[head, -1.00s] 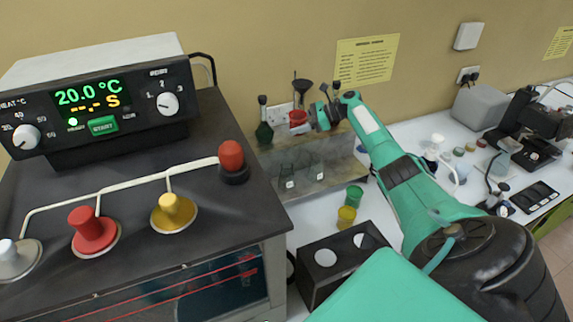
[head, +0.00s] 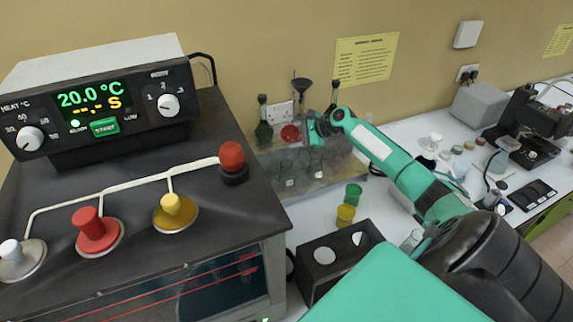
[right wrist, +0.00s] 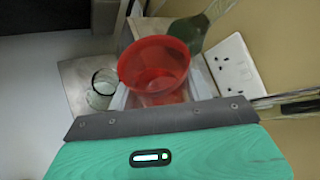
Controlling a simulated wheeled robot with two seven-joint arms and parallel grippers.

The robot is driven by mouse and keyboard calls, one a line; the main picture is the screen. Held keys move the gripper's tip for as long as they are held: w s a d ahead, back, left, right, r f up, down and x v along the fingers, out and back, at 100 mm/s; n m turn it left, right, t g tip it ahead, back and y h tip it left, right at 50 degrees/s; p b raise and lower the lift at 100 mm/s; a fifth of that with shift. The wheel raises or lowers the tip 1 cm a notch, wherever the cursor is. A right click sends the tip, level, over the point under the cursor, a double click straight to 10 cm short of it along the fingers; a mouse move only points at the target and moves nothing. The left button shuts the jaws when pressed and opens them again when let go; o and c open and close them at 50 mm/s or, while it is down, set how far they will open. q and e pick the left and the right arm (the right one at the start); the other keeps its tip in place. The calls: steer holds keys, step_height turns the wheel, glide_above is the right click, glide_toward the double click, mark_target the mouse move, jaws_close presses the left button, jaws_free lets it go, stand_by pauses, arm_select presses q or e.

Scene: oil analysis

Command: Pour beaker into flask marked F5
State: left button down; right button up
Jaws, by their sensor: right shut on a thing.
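A red beaker (head: 290,134) is held in my right gripper (head: 306,130) over the back shelf. It looks tilted, its open mouth turned toward the head camera. A clear glass vessel (right wrist: 101,88) shows left of the beaker in the right wrist view. I cannot read any F5 mark. My left gripper is out of view.
A dark green flask (head: 264,132) stands left of the beaker, close to it. Green (head: 353,194) and yellow (head: 346,214) cups stand in front of the shelf. A black holder (head: 326,262) and a heating unit (head: 120,110) are nearer.

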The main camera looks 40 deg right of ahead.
steer(key=shift+s+f+n+h+b, duration=0.1)
steer(key=shift+f+n+h+b, duration=0.25)
steer(key=shift+f+b, duration=0.25)
steer(key=shift+r+n+t, duration=0.25)
steer(key=shift+r+t, duration=0.05)
steer(key=shift+a+r+n+h+b, duration=0.1)
steer(key=shift+r+n+h+b, duration=0.2)
steer(key=shift+h+b, duration=0.15)
steer(key=shift+f+n+t+h+b, duration=0.3)
steer(key=shift+n+b, duration=0.1)
steer(key=shift+b, duration=0.25)
steer(key=shift+a+r+n+t+h+b, duration=0.1)
steer(key=shift+r+n+t+h+b, duration=0.2)
steer(key=shift+n+t+h+b, duration=0.25)
steer(key=shift+d, duration=0.35)
